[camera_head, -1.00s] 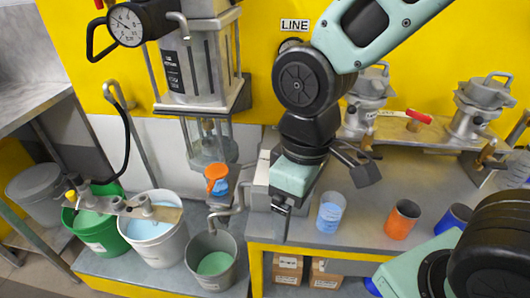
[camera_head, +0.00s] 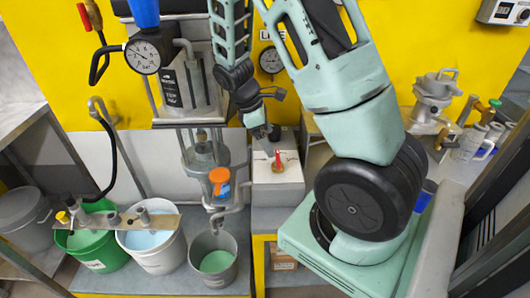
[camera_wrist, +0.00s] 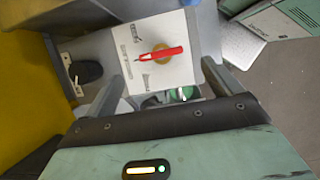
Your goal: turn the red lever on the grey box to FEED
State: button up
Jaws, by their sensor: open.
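The grey box (camera_head: 291,180) stands at the middle of the bench in the head view, with the red lever (camera_head: 278,158) on its top at a brass hub. In the wrist view the red lever (camera_wrist: 165,53) lies across the pale top plate (camera_wrist: 185,70), its handle stretching from the hub. Dark lettering sits around it, too small to read, so I cannot tell which mark it points to. My gripper (camera_head: 268,148) is open and just above the box, beside the lever. In the wrist view my gripper's fingers (camera_wrist: 160,84) stand wide apart with nothing between them; the lever lies beyond them.
A clear vessel with an orange-handled valve (camera_head: 219,180) stands left of the box. A grey bucket (camera_head: 213,262), a white bucket (camera_head: 155,258) and a green bucket (camera_head: 95,250) stand at the lower left. My arm hides much of the right bench.

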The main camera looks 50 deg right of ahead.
aim_at(278, 156)
jog(key=x, duration=0.6)
jog(key=shift+s+d+f+p, duration=0.1)
jog(key=shift+f+p, duration=0.25)
jog(key=shift+f, duration=0.05)
jog(key=shift+c, duration=0.3)
jog(key=c, duration=0.9)
